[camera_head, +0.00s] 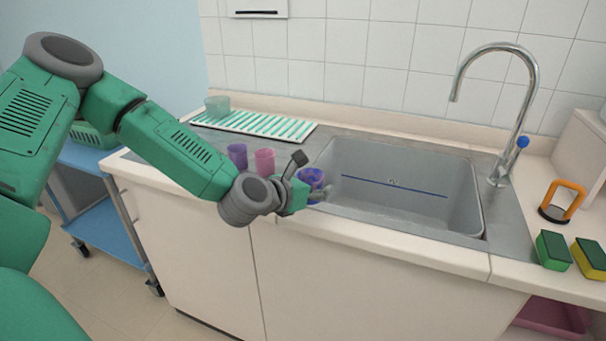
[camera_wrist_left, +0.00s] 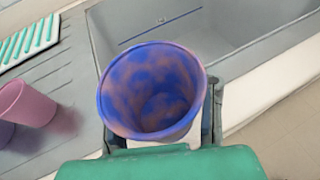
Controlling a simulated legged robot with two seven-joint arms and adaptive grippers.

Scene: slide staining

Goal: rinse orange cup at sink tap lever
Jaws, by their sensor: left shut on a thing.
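My left gripper (camera_head: 300,180) is shut on a cup (camera_head: 311,178) at the sink's left front edge. In the left wrist view the cup (camera_wrist_left: 151,90) is covered in blue patches over an orange-pink ground. It is upright with its open mouth facing the camera, and looks empty. The grey sink (camera_head: 400,167) lies to the cup's right, with a blue line on its back wall. The chrome tap (camera_head: 520,100) arches over the sink's right end. Its blue-tipped lever (camera_head: 522,141) is on the tap's right side, well away from my gripper. My right gripper is not seen.
A purple cup (camera_head: 237,156) and a pink cup (camera_head: 264,161) stand left of the sink. A striped drying mat (camera_head: 262,125) holds a greenish cup (camera_head: 217,106). An orange-handled item (camera_head: 562,200) and green (camera_head: 553,250) and yellow (camera_head: 590,258) sponges sit at right.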

